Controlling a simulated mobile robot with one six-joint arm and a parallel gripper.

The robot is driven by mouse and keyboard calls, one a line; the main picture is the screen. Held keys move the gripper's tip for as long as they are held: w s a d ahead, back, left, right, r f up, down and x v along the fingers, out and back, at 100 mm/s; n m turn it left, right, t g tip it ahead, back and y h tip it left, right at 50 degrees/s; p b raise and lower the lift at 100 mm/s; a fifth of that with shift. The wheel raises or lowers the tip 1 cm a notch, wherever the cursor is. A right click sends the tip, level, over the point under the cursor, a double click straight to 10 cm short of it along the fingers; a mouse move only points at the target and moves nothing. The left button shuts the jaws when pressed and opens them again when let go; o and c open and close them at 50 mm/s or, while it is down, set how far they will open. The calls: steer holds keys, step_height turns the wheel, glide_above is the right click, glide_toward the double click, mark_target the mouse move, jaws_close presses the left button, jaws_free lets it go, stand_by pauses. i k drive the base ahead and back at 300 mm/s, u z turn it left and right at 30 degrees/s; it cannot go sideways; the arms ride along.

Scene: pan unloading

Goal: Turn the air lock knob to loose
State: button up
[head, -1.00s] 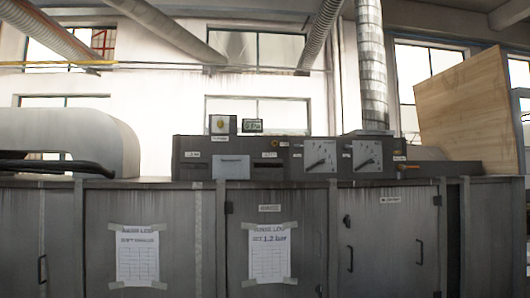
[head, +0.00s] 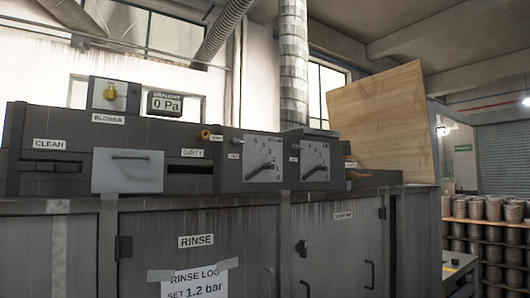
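My gripper is not in view. No label that I can read says air lock or loose. A yellow knob (head: 110,92) sits on a grey box labelled BLOWER on top of the dark machine. A small orange-yellow knob (head: 204,135) sits on the machine's front, left of the gauges, beside a small label too blurred to read. An orange part (head: 351,164) shows at the right end of the machine, right of the gauges. I cannot tell which is the air lock knob.
The machine carries two dial gauges (head: 262,158), a draught display (head: 165,104) reading 0 Pa, and a grey drawer front (head: 128,170) between CLEAN and DIRTY slots. A wooden board (head: 380,120) leans behind. Racks of stacked pans (head: 485,235) stand at the right.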

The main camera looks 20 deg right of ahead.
mark_target(295, 147)
steer(key=z, duration=0.35)
steer(key=i, duration=0.65)
steer(key=z, duration=0.45)
